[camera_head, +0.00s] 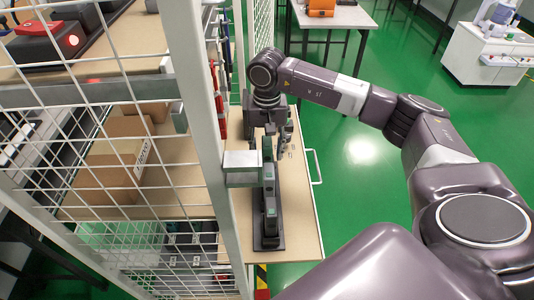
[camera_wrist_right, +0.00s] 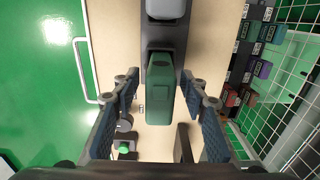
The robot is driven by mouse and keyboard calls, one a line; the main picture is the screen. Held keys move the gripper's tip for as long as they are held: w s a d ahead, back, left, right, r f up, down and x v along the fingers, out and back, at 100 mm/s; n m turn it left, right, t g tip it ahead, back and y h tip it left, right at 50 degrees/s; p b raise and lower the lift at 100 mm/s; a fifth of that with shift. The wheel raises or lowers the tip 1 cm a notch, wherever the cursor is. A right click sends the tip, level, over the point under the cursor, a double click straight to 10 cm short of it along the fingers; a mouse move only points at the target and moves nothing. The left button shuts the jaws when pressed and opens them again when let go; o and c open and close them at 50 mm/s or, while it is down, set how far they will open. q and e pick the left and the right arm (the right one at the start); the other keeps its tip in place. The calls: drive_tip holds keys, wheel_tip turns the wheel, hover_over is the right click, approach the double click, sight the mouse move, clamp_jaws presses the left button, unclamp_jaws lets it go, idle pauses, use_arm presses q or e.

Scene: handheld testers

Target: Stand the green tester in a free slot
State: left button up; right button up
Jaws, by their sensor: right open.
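The green tester (camera_wrist_right: 160,100) stands upright at one end of a dark rack (camera_wrist_right: 151,62) in the wrist view. It appears to be in the rack, but its foot is hidden. My right gripper (camera_wrist_right: 160,82) is open, with one finger on each side of the green tester and a visible gap to both. A grey tester (camera_wrist_right: 165,8) stands further along the same rack. My left gripper is not in view.
The rack stands on a tan cart top (camera_head: 298,215) with a white handle (camera_head: 315,167). A white wire cage (camera_head: 215,130) rises close on the left, with shelves and a cardboard box (camera_head: 112,165) behind it. Green floor is open to the right.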

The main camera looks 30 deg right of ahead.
sight(267, 142)
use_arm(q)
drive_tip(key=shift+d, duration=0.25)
use_arm(e)
wheel_tip(267, 142, up, 7)
drive_tip(key=shift+f, duration=0.15)
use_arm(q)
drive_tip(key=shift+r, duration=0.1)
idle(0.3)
